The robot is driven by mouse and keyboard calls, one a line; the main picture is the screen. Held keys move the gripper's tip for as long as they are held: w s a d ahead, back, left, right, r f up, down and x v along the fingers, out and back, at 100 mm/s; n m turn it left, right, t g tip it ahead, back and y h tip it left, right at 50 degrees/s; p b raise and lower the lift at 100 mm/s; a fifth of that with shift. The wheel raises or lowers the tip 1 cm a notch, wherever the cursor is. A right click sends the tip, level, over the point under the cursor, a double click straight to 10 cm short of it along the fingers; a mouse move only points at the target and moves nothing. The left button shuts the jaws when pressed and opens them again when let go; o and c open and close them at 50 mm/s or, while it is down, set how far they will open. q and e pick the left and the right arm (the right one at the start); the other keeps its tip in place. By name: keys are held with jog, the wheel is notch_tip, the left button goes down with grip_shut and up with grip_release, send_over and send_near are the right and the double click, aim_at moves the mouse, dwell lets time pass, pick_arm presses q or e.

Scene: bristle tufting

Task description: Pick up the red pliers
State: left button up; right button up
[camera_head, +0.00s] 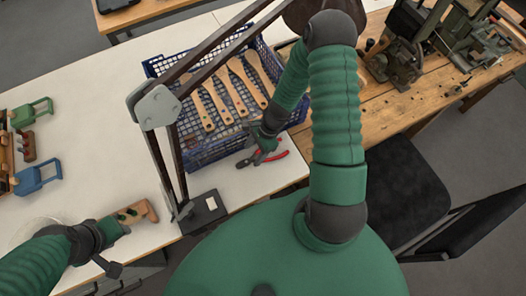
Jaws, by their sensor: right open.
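The red pliers (277,157) lie on the white table in front of the blue crate, with their red handles showing; part of them is hidden under my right gripper. My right gripper (262,154) is open and is right over the pliers, with its fingers pointing down; I cannot tell whether they touch. My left gripper (119,224) is at the lower left, by a wooden piece (148,211) near the table's front edge. I cannot tell whether its jaws are open or shut, or whether it holds the piece.
A blue crate (213,153) with several wooden brush handles (222,101) stands behind the pliers. A black lamp base (203,212) and its arm stand to the left. Green (30,112) and blue (38,176) tools sit far left. A wooden bench (385,125) with a dark machine is at right.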

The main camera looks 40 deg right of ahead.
aim_at(250, 160)
jog(key=b+x, duration=0.2)
jog(key=x, duration=0.1)
jog(key=shift+f+b, duration=0.4)
jog(key=shift+f, duration=0.35)
jog(key=shift+w+d+r, duration=0.1)
jog(key=shift+d, duration=0.1)
jog(key=shift+c, duration=1.2)
grip_shut()
